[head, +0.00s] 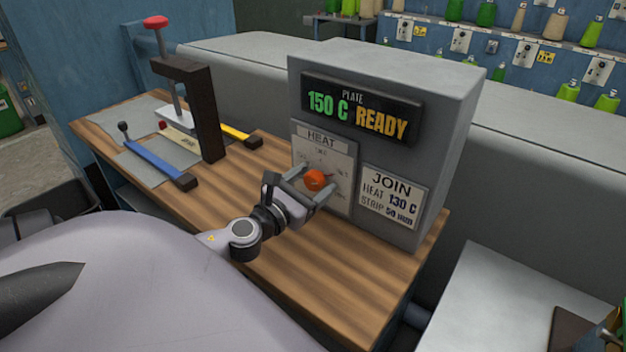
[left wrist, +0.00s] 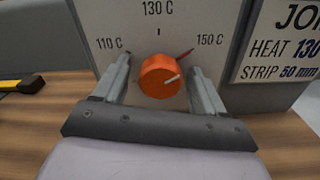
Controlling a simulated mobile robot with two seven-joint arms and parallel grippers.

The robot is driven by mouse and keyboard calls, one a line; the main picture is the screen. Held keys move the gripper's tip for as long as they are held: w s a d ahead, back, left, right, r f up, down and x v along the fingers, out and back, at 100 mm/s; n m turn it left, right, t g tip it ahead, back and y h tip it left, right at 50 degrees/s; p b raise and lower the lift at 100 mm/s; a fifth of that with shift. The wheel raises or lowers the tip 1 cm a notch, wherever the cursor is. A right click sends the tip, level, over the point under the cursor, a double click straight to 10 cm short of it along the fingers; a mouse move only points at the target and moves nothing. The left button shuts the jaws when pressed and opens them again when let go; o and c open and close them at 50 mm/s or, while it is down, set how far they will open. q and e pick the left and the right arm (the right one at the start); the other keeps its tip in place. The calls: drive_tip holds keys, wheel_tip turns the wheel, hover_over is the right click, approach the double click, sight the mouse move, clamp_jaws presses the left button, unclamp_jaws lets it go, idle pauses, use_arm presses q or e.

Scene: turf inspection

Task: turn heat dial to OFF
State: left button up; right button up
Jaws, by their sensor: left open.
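The orange heat dial (head: 315,180) sits on the white HEAT panel (head: 313,143) on the front of a grey control box. In the left wrist view the dial (left wrist: 158,78) has a white pointer line aimed to the upper right, towards the 150 C label. Labels 110 C and 130 C also show there; an OFF label cannot be made out clearly. My left gripper (head: 309,185) is open at the dial. In the left wrist view its fingers stand on either side of the dial, with gaps visible. My right gripper is not in view.
The box display (head: 357,113) reads 150 C READY. A JOIN card (head: 391,198) is right of the panel. On the wooden bench (head: 330,290) stand a dark press (head: 205,110) with a red knob, a blue-handled bar (head: 153,161) and a yellow tool (head: 238,136). The front bench is clear.

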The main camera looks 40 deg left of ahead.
use_arm(q)
drive_tip(key=shift+w, duration=0.2)
drive_tip(key=c, duration=1)
drive_tip(key=shift+c, duration=0.2)
